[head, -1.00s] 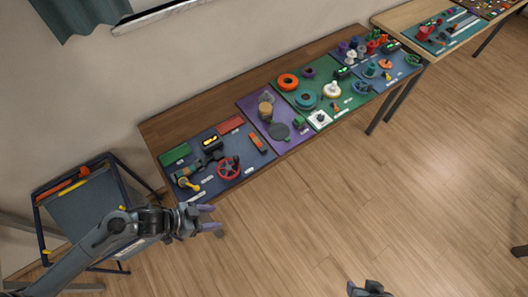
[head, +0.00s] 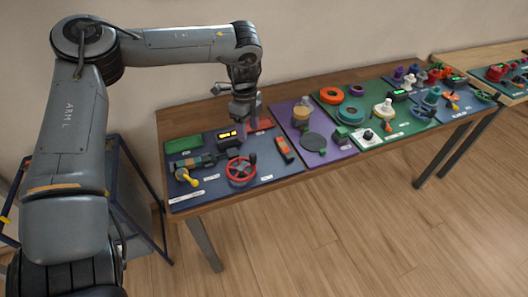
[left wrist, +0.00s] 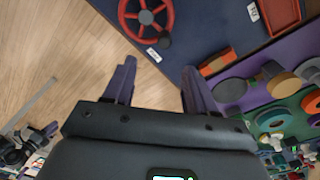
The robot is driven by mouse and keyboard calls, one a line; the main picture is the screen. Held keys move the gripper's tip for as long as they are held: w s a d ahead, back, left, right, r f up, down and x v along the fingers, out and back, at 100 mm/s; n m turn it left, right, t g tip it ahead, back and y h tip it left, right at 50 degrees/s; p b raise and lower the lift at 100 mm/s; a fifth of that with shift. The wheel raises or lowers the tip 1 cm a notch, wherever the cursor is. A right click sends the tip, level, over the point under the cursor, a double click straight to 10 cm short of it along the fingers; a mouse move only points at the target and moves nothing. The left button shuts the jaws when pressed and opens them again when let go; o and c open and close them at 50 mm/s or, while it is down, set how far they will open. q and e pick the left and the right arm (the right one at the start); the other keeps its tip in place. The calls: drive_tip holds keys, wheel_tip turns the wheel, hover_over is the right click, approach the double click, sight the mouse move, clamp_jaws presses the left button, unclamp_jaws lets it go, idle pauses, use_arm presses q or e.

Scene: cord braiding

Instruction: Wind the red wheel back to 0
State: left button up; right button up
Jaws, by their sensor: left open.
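The red wheel (head: 240,170) is a spoked ring with a dark hub and a dark knob on its rim, mounted on the dark blue board. It also shows at the top of the left wrist view (left wrist: 146,17). My left gripper (head: 248,119) hangs over the back of the same board, beyond the wheel and apart from it. In the left wrist view its two fingers (left wrist: 158,85) are spread with nothing between them. A small lit yellow display (head: 229,136) stands behind the wheel; its reading is too small to tell. My right gripper is not in view.
A green block (head: 183,145), a yellow-handled part (head: 187,177) and an orange-red part (head: 284,148) surround the wheel. Purple (head: 318,158) and green boards with several parts lie to the right. The floor in front of the table is clear.

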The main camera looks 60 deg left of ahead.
sight(252, 154)
use_arm(q)
drive_tip(key=shift+y, duration=0.3)
drive_tip(key=f+b, duration=0.1)
drive_tip(key=f, duration=0.2)
drive_tip(key=f+b, duration=0.2)
drive_tip(key=f, duration=0.2)
drive_tip(key=f+b, duration=0.1)
drive_tip(key=f, duration=0.3)
drive_tip(key=shift+w+d+f+b, duration=0.2)
drive_tip(key=shift+w+b, duration=0.1)
drive_tip(key=shift+w, duration=0.1)
drive_tip(key=shift+f, duration=0.65)
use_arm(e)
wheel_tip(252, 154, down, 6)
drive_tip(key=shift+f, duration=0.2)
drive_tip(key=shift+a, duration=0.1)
use_arm(q)
drive_tip(key=shift+c, duration=0.3)
drive_tip(key=c, duration=0.9)
drive_tip(key=shift+o, duration=1.2)
clamp_jaws()
